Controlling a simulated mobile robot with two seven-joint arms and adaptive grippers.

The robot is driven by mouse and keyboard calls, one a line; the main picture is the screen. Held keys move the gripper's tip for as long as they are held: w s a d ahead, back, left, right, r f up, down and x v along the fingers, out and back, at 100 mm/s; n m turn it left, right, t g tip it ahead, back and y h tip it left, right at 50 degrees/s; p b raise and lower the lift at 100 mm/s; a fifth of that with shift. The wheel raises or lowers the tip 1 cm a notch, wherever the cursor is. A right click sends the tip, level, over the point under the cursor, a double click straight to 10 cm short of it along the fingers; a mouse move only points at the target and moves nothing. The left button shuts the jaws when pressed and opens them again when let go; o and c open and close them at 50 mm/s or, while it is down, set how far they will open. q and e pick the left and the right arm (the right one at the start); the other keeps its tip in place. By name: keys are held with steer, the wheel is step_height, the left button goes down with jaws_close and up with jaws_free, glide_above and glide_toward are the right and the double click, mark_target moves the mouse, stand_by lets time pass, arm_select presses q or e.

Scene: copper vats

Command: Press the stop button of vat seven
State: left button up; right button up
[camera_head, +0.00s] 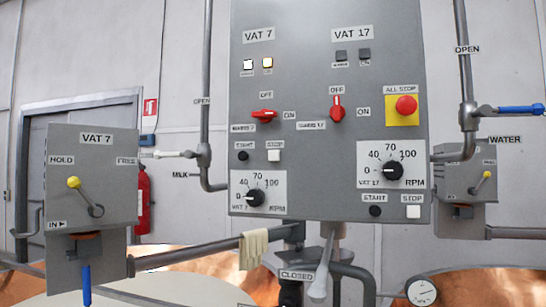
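The grey control panel (310,135) fills the middle of the head view. Its left column is headed VAT 7. Two vat 7 indicator lamps (248,64) at the top look lit. Below is the vat 7 RPM dial (254,198). Neither of my grippers shows in this view.
The vat 17 column has its own red switch (337,108), upright at OFF, RPM dial (393,170) and white stop button (413,212). A red all-stop button (406,105) sits on yellow. A VAT 7 valve box (92,176) stands left; pipes flank the panel.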

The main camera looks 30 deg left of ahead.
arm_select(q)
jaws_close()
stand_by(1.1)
